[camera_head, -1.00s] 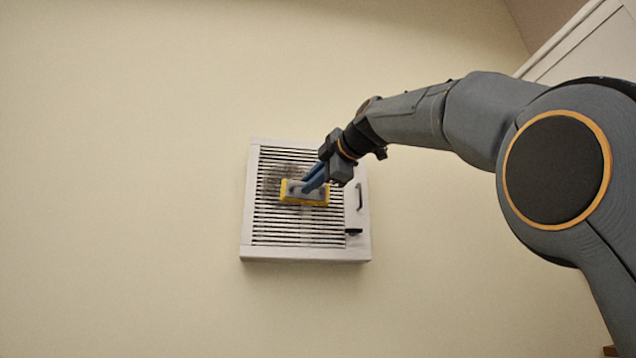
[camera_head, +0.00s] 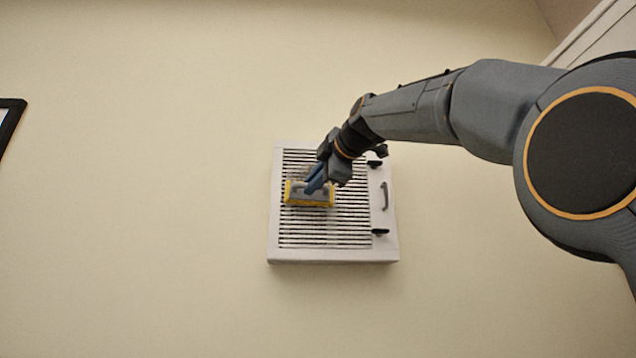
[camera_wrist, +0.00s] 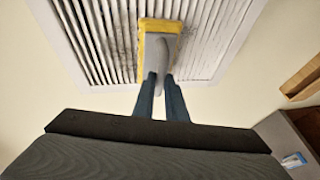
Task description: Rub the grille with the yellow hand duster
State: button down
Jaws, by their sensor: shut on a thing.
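The white grille (camera_head: 322,232) is mounted on the wall, with dark horizontal slats and a grey handle on its right side. The yellow hand duster (camera_head: 296,201) lies against the left middle part of the slats. My gripper (camera_head: 313,184) is shut on the duster's grey grip. In the wrist view my gripper's blue fingers (camera_wrist: 161,88) close on the grip, and the yellow pad (camera_wrist: 142,58) appears to touch the slats. A faint dark smudge shows on the slats around the duster. The duster and my wrist hide part of the slats.
Two dark latches sit by the handle (camera_head: 385,195). A dark-framed picture (camera_head: 8,122) is at the far left. A white panel (camera_head: 600,35) is at the upper right. The wrist view shows a wooden edge (camera_wrist: 302,78) at right.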

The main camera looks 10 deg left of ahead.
jog(key=s+a+r+p, duration=0.2)
jog(key=a+r+p, duration=0.1)
jog(key=a+p, duration=0.3)
jog(key=w+d+b, duration=0.2)
jog(key=d+b, duration=0.1)
jog(key=d, duration=0.3)
jog(key=shift+d+b, duration=0.35)
jog(key=shift+d, duration=0.05)
dwell(1.6)
jog(key=shift+w+d+r+p, duration=1)
jog(key=shift+d+r, duration=0.65)
jog(key=shift+d, duration=1.9)
jog(key=s+a+p, duration=0.2)
jog(key=s+a, duration=0.1)
jog(key=a, duration=1.1)
jog(key=shift+s+a+p, duration=0.25)
jog(key=shift+a+p, duration=0.1)
jog(key=shift+a, duration=0.05)
jog(key=shift+s+f, duration=0.15)
